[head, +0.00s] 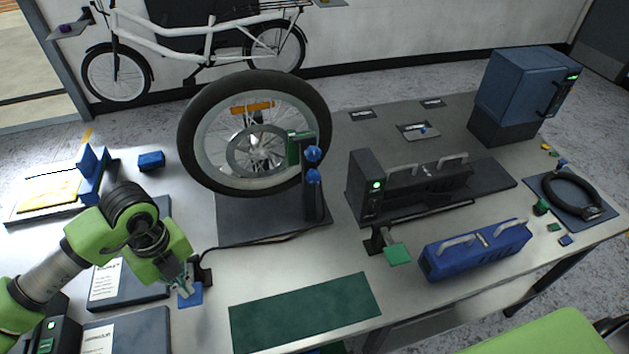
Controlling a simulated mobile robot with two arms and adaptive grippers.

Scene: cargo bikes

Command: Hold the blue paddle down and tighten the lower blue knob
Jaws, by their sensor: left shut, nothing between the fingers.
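A blue paddle (190,297) lies low on the table at the front left, with a dark bracket and cable beside it. My left gripper (184,284) is shut and empty, fingers pointing down at the paddle and overlapping it in the picture. I cannot tell whether they touch it. The lower blue knob (313,176) is on a dark upright post beside the wheel (255,133). An upper blue knob (313,153) sits just above it. Nothing grips either knob. My right gripper is not in view.
A green paddle (397,254) and a blue battery case with handles (476,249) stand right of centre. A dark green mat (305,312) lies at the front. A black battery dock (364,187) stands right of the post. A cable runs across the table.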

